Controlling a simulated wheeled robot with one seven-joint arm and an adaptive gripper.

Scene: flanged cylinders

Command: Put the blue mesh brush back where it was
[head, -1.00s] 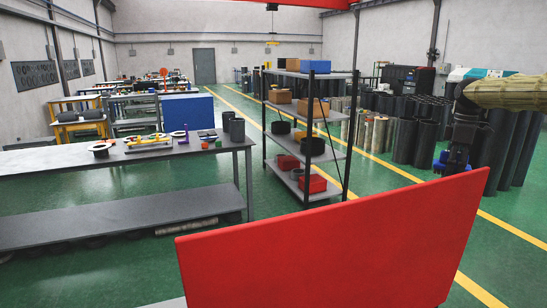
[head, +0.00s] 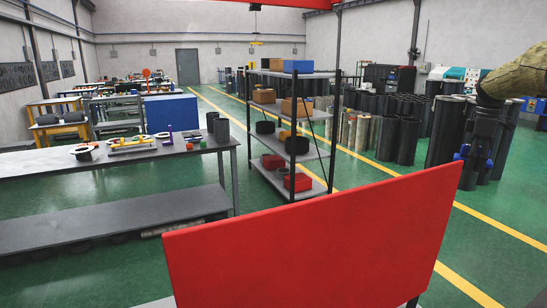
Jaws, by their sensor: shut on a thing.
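My gripper (head: 472,165) hangs downward at the right of the head view, beyond the red panel's upper right corner. It is shut on a small blue thing, which looks like the blue mesh brush (head: 461,154). Only small blue parts show beside the dark fingers, so its mesh and its tilt cannot be made out. It is held in the air, apart from any table or shelf.
A large red panel (head: 310,245) fills the near foreground. A grey workbench (head: 60,170) with parts on it stands at left, and a shelf rack (head: 290,140) in the middle. Dark cylinders (head: 400,140) stand behind at right. Green floor lies open between.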

